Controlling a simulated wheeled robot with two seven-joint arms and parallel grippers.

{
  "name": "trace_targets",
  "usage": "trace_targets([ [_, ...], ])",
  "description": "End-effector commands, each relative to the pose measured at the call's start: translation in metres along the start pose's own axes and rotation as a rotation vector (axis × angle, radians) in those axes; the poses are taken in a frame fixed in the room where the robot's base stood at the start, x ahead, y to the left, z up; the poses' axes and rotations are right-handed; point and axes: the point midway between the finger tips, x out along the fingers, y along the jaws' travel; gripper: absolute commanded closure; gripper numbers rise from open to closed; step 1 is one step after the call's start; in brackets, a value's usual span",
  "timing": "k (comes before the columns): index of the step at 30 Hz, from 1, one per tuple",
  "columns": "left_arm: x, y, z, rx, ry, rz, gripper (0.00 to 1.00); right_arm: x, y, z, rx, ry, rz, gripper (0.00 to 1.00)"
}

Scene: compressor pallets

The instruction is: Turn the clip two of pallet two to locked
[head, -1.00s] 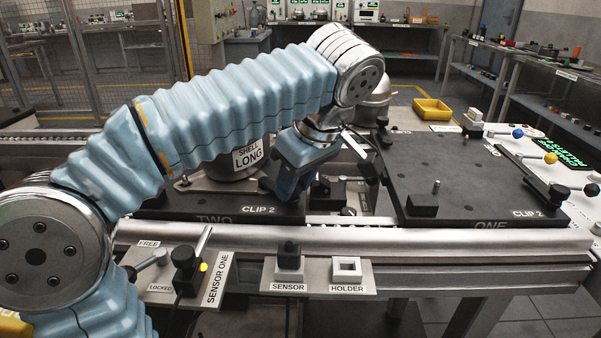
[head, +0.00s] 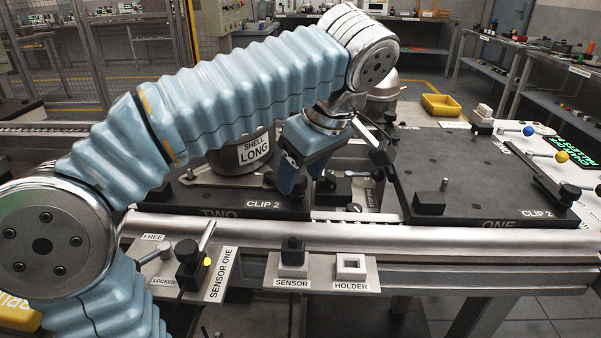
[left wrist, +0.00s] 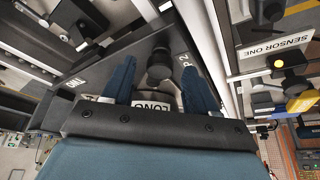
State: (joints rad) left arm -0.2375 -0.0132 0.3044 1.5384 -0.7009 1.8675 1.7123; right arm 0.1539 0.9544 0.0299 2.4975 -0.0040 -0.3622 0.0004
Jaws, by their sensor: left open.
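Pallet two (head: 180,207) is a dark plate at the left, marked TWO and CLIP 2 on its front edge. It carries a metal housing labelled SHELL LONG (head: 240,155). My left gripper (head: 294,188) is over its front right corner, pointing down. In the left wrist view my left gripper (left wrist: 158,82) has its two blue fingers apart. A black knob (left wrist: 160,66), apparently of clip two, shows between them, beside the CLIP 2 marking, with no clear contact. In the head view my gripper hides most of this clip, so its turn cannot be told. My right gripper is not in view.
Pallet one (head: 470,180) lies to the right, with its own black clip. A black device (head: 330,188) stands close right of my gripper. In front of the rail are the sensor-one lever plate (head: 218,272), a sensor (head: 292,258) and an empty holder (head: 351,267).

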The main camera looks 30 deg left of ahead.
Motion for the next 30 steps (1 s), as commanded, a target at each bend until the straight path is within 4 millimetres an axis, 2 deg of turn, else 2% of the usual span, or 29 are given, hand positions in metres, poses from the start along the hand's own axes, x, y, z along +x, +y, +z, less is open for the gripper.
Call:
trace_targets([
  [1, -0.011, 0.001, 0.0, 0.002, -0.001, 0.003, 0.42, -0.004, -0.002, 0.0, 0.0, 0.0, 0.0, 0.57],
  [6, -0.043, 0.001, -0.001, 0.002, 0.0, 0.002, 0.42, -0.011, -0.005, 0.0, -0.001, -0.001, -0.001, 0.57],
  [10, -0.059, 0.001, -0.001, 0.001, 0.0, 0.001, 0.42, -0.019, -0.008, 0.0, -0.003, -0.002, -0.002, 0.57],
  [30, -0.062, 0.0, 0.0, 0.0, 0.0, 0.0, 0.42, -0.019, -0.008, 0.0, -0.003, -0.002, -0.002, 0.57],
])
